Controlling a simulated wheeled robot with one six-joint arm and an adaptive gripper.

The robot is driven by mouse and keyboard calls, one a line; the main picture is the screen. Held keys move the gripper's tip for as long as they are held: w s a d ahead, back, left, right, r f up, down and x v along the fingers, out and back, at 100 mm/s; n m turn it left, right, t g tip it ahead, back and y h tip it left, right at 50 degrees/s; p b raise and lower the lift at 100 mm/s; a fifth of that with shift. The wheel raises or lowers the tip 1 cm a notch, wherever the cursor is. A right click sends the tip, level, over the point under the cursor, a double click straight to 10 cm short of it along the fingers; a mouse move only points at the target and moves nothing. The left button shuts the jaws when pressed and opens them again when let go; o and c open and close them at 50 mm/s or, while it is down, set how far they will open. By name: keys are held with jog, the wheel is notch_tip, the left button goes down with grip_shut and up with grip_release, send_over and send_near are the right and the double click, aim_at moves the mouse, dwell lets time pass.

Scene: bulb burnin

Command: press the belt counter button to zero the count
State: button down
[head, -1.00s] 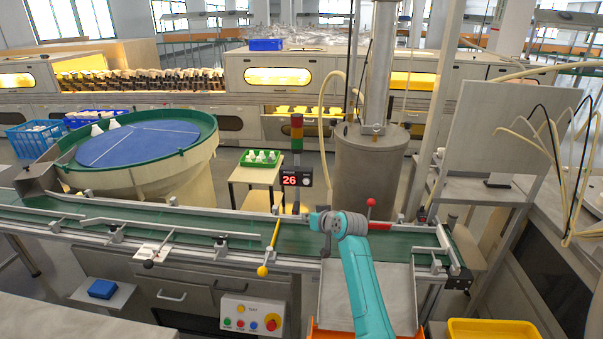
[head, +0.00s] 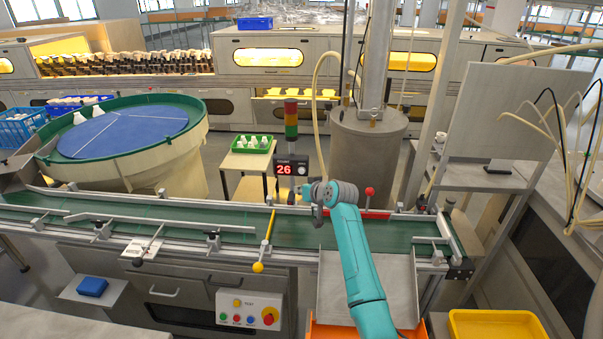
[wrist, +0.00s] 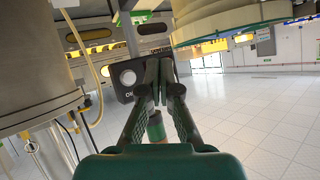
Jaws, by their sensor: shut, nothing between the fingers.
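The belt counter (head: 291,167) is a small dark box with red digits reading 26, behind the conveyor under a stack light. Its round pale button (head: 302,170) is at the right of the digits. In the wrist view the button (wrist: 128,77) shows large on the dark box face. My gripper (wrist: 159,68) is shut and empty, its fingertips just right of the button in that view. They overlap the box face; I cannot tell whether they touch it. In the head view the fingers are mostly hidden by my wrist, just below and right of the counter.
The stack light (head: 291,120) rises behind the counter. The green belt (head: 285,232) runs below, with a yellow-handled lever (head: 264,243) and a red-knobbed lever (head: 369,192) close by. A large grey drum (head: 367,155) stands to the right.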

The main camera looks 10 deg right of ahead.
jog(key=w+d, duration=0.2)
jog(key=w, duration=0.4)
jog(key=shift+w, duration=0.35)
jog(key=shift+w+d, duration=0.1)
jog(key=shift+d, duration=0.05)
dwell(1.1)
jog(key=shift+w+d, duration=0.1)
jog(key=shift+w, duration=0.2)
jog(key=shift+w+d+r, duration=0.1)
jog(key=shift+w, duration=0.25)
dwell(0.6)
dwell(0.4)
jog(key=shift+s+a, duration=0.25)
jog(key=shift+s, duration=0.5)
jog(key=shift+s, duration=0.1)
jog(key=shift+s+a, duration=0.25)
jog(key=shift+s, duration=0.5)
jog(key=shift+s+a, duration=0.3)
jog(key=shift+s, duration=0.5)
jog(key=shift+s+a, duration=0.25)
jog(key=shift+s, duration=0.5)
